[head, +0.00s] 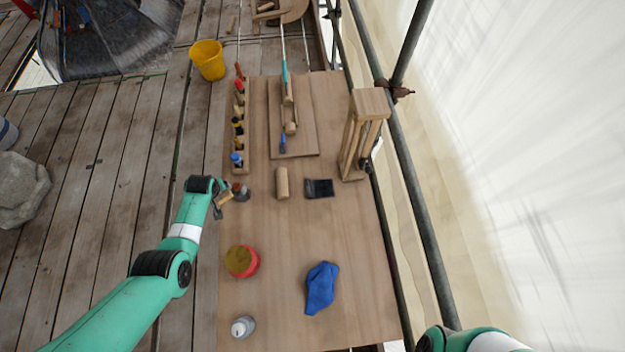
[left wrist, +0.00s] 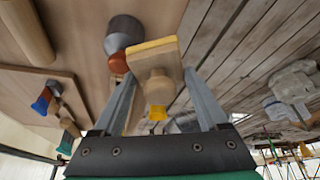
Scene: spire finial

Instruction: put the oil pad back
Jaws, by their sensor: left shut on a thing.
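My left gripper (head: 219,200) is at the left edge of the workbench, beyond the red tin. It is shut on a small pale wooden block with a yellow edge, which looks like the oil pad (left wrist: 150,55); it shows small in the head view (head: 225,197). In the left wrist view a round wooden knob on the pad sits between the fingers (left wrist: 163,105). The pad hangs close to a grey bottle with an orange-red cap (left wrist: 123,36); I cannot tell if they touch. My right gripper is out of view; only part of that arm shows at bottom right.
A tool rack (head: 239,168) with several handles runs along the bench's left edge. A wooden cylinder (head: 282,183), black box (head: 319,188), red tin (head: 242,262), blue cloth (head: 320,288) and small bottle (head: 243,327) stand apart on the bench. A wooden frame (head: 362,135) stands at right.

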